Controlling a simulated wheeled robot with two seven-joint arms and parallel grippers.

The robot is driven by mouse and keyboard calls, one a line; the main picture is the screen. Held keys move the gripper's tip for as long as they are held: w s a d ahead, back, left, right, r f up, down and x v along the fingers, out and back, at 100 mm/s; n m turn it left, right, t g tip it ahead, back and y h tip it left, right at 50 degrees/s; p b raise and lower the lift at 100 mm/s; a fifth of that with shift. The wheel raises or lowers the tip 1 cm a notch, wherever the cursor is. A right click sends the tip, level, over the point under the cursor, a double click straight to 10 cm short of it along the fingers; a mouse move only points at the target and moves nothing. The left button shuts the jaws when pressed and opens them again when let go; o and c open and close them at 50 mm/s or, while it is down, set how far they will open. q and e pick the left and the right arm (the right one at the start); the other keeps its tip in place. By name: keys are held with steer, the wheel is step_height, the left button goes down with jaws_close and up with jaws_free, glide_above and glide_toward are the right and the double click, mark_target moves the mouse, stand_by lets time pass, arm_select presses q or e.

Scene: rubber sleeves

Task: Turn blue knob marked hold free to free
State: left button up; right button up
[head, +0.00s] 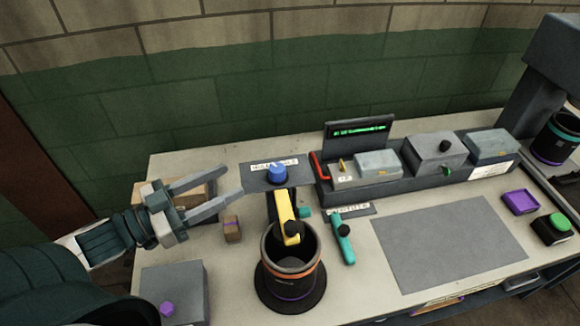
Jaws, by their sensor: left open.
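The blue knob (277,173) sits on a dark plate (252,182) at the back left-middle of the table. A white label (275,163) is behind the knob and partly hidden by it; its words are too small to read surely. A light mark shows on top of the knob; I cannot tell which word it points at. My left gripper (234,184) is open, its two fingers pointing right toward the knob. The fingertips are left of the knob and apart from it, with nothing between them. My right gripper is not in view.
A dark cylinder (293,272) with an orange band stands in front of the knob, with a yellow lever (286,215) behind its rim. A teal handle (343,238) is to its right. A console with a screen (359,130) stands right of the knob. A grey mat (450,242) is bare.

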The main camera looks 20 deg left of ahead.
arm_select(q)
step_height(320, 180, down, 5)
steer(key=b, duration=0.3)
steer(key=shift+w+a+r+b, duration=0.15)
steer(key=shift+r+b, duration=0.05)
steer(key=shift+b, duration=0.15)
steer(key=shift+w, duration=0.2)
steer(key=p, duration=0.3)
glide_toward(284, 167)
steer(key=shift+w+d+f, duration=0.15)
steer(key=shift+w+d, duration=0.1)
steer(key=shift+w, duration=0.4)
steer(key=shift+w+d+f, duration=0.15)
steer(key=shift+w+d, duration=0.05)
steer(key=shift+w, duration=0.45)
steer(key=shift+w+d+f, duration=0.15)
steer(key=shift+w+d, duration=0.1)
steer(key=shift+w, duration=0.4)
steer(key=p+x, duration=0.2)
steer(key=x, duration=0.5)
steer(key=shift+w+d+f, duration=0.1)
steer(key=shift+w+d, duration=0.3)
steer(key=shift+w, duration=0.15)
